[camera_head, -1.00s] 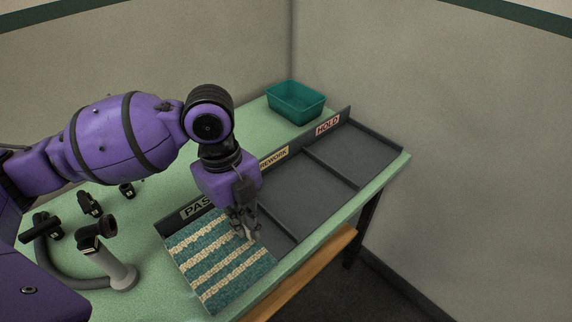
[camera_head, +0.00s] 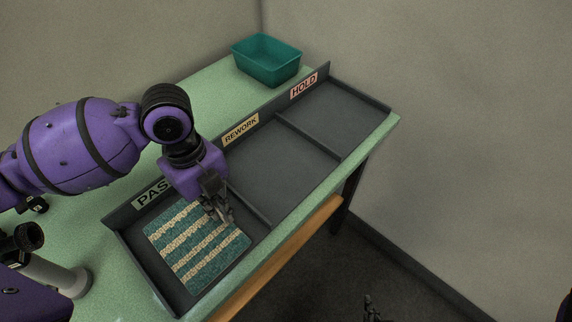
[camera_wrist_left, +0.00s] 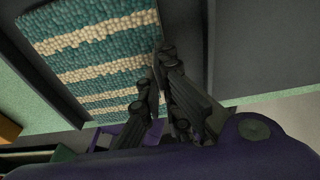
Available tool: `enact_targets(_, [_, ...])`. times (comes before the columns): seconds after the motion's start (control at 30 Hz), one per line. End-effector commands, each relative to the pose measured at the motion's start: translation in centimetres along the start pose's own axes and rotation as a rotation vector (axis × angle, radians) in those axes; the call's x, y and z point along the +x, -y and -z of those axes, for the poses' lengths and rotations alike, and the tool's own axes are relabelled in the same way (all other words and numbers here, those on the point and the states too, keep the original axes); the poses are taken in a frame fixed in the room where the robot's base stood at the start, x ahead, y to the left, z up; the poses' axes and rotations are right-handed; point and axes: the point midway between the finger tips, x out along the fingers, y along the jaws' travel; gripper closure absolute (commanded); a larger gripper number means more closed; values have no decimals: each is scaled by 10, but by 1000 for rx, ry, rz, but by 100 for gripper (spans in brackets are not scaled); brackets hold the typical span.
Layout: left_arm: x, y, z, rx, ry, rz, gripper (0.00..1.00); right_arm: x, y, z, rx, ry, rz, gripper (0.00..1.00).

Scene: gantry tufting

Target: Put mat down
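The mat (camera_head: 198,245), teal with cream stripes, lies in the PASS compartment (camera_head: 180,300) of the grey tray, inside its walls. In the left wrist view the mat (camera_wrist_left: 95,50) fills the upper left. My left gripper (camera_head: 222,212) is at the mat's right edge, close to the divider. In the wrist view its fingers (camera_wrist_left: 160,75) look slightly apart at that edge, one over the mat and one beside it. Contact there is hard to judge. My right gripper (camera_head: 372,308) shows only as dark tips at the bottom, over the floor.
The REWORK (camera_head: 280,160) and HOLD (camera_head: 335,112) compartments are empty. A teal bin (camera_head: 267,62) stands behind the tray on the green table (camera_head: 200,95). A grey post with a black top (camera_head: 50,270) stands left of the tray.

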Motion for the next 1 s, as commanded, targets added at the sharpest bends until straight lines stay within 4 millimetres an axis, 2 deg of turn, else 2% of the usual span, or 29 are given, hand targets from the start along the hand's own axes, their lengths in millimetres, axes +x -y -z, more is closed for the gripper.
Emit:
enact_targets(0.03, [-2,0,0,-1,2,2,100,-1,0,4,1,-8,-1,100])
enact_targets(0.2, [0,0,0,-1,2,2,100,-1,1,2,2,-3,1,100])
enact_targets(0.37, [0,0,0,-1,2,3,77,-1,4,-1,2,4,6,100])
enact_targets(0.73, [-3,0,0,-1,3,3,77,-3,2,-7,-5,16,8,100])
enact_targets(0.87, [-20,1,-1,-1,6,7,77,-4,2,-4,-7,11,8,100])
enact_targets(1.0, [-50,2,-1,1,8,9,77,-5,2,1,-8,4,8,100])
